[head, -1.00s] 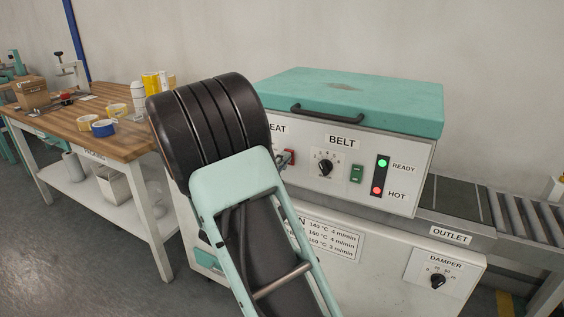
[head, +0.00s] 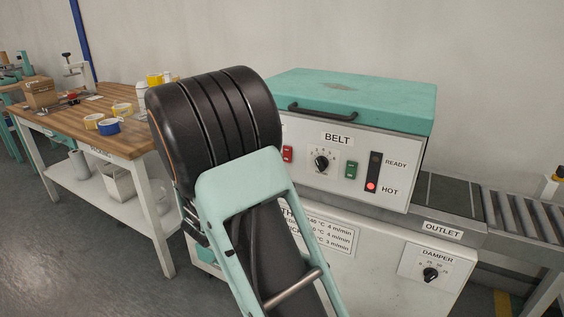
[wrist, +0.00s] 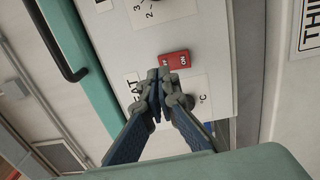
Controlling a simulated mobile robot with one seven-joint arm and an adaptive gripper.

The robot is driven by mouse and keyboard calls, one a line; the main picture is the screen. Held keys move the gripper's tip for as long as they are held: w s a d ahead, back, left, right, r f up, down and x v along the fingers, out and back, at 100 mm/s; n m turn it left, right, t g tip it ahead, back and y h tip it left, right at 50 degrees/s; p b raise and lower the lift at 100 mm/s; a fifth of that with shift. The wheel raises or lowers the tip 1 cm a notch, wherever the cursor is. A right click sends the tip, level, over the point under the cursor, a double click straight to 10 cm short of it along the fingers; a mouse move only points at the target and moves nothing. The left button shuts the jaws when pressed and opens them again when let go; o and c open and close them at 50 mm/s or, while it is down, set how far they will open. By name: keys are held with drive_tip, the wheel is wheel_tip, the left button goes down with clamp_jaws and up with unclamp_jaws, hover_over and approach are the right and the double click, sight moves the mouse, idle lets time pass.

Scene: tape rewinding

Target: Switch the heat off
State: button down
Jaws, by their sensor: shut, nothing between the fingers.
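The red rocker switch (wrist: 175,60), with ON lettering, sits on the white panel of the tunnel machine in the wrist view. It also shows in the head view (head: 287,154), just right of my arm. Which end of it is pressed in I cannot tell. My gripper (wrist: 157,82) is shut and empty, its tips beside the switch, over the heat dial area. The HEAT label (wrist: 133,92) is partly covered by the fingers, and the dial is hidden. In the head view my arm hides the gripper. The HOT lamp (head: 371,187) glows red; the READY lamp (head: 375,159) is dark.
The belt dial (head: 322,163) and a green switch (head: 351,169) are right of the red switch. The teal lid (head: 370,97) has a protruding black handle (head: 322,112). The damper dial (head: 430,274) is lower right. A wooden bench (head: 75,121) with tape rolls stands left.

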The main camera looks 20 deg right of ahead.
drive_tip(key=r+p+v, duration=0.1)
drive_tip(key=v, duration=0.8)
drive_tip(key=shift+r, duration=0.15)
drive_tip(key=shift+w, duration=0.1)
